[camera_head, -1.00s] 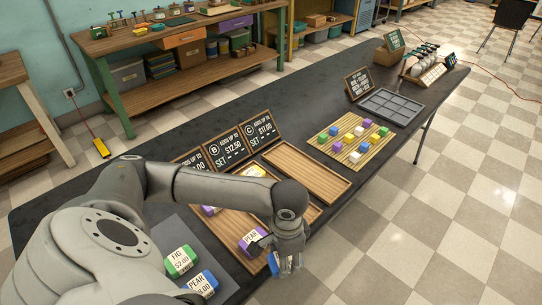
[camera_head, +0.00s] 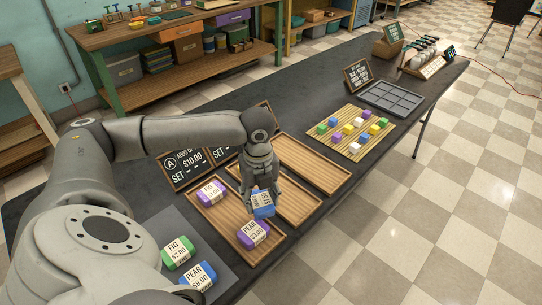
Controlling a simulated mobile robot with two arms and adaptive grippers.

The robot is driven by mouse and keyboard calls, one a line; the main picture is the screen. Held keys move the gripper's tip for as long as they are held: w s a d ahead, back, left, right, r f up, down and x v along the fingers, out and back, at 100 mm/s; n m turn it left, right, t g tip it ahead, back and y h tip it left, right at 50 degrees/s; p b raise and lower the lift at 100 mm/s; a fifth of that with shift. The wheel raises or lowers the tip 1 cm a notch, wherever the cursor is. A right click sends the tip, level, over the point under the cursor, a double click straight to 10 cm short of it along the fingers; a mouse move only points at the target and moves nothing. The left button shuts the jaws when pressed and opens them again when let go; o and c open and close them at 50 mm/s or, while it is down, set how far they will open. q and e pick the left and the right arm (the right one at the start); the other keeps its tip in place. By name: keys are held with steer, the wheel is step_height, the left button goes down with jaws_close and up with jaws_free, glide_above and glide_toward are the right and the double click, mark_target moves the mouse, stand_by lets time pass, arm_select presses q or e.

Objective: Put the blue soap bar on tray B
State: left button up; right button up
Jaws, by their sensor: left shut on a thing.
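My left gripper (camera_head: 262,188) is shut on a blue soap bar (camera_head: 263,206) with a white price label. It holds the bar tilted, over the wooden tray B (camera_head: 298,205), the middle of three trays, near its edge with tray A (camera_head: 222,228); the exact height is hard to tell. Part of tray B is hidden behind my arm and gripper. Tray A holds a purple FIG bar (camera_head: 211,193) and a purple PEAR bar (camera_head: 252,235). My right gripper is not in view.
Tray C (camera_head: 312,165) looks empty. A green FIG bar (camera_head: 178,252) and a blue PEAR bar (camera_head: 198,277) lie on a grey mat at the front. The sign for A (camera_head: 185,168) stands behind the trays. A slatted mat with coloured cubes (camera_head: 352,135) and a grey compartment tray (camera_head: 392,98) lie farther back.

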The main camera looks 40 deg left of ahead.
arm_select(q)
steer(key=w+a+r+m+b, duration=0.2)
steer(key=a+r+m, duration=0.35)
steer(key=m, duration=0.75)
glide_above(293, 202)
steer(key=f, duration=0.5)
steer(key=f+p, duration=0.1)
steer(key=f, duration=0.2)
steer(key=shift+s+a+f, duration=0.3)
steer(key=shift+s, duration=0.05)
steer(key=shift+w+d+f, duration=0.25)
steer(key=shift+d+f, duration=0.05)
steer(key=shift+f, duration=0.1)
steer(key=shift+w+d+f, duration=0.1)
steer(key=shift+f, duration=1.65)
steer(key=o, duration=1.2)
steer(key=shift+f, duration=0.15)
steer(key=shift+c, duration=0.2)
